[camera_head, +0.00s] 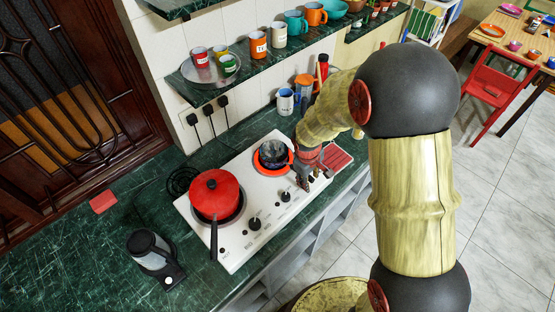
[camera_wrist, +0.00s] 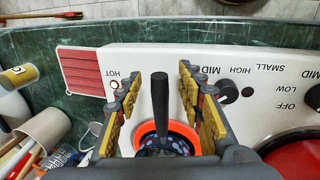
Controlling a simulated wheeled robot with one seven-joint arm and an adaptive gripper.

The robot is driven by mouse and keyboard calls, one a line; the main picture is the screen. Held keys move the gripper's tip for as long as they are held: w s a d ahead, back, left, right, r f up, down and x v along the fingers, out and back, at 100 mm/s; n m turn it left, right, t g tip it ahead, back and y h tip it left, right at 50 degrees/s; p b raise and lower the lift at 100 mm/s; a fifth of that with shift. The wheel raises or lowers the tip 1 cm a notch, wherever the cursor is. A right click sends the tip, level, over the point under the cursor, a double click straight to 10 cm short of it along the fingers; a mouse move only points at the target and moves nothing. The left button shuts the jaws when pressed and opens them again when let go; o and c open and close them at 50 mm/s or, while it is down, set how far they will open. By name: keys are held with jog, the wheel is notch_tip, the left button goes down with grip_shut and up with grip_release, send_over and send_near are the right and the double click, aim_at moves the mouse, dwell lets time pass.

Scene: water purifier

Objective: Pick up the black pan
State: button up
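The black pan (camera_head: 273,154) sits on the glowing orange burner of the white stove (camera_head: 242,235), and its speckled inside shows. In the wrist view its black handle (camera_wrist: 160,100) extends up the picture, and the pan body (camera_wrist: 166,146) is partly hidden by my gripper's base. My gripper (camera_head: 311,180) is at the pan's right side, over the stove. In the wrist view my gripper (camera_wrist: 160,76) is open, with one finger on each side of the handle and a visible gap on both sides.
A red lidded pot (camera_head: 214,194) stands on the other burner, its handle toward the front. A kettle (camera_head: 150,250) and a red block (camera_head: 103,201) are on the green counter. Mugs (camera_head: 285,101) stand behind the stove, under a shelf (camera_head: 267,62) of cups.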

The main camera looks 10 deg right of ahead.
jog(key=shift+c, duration=0.8)
jog(key=c, duration=0.7)
grip_shut()
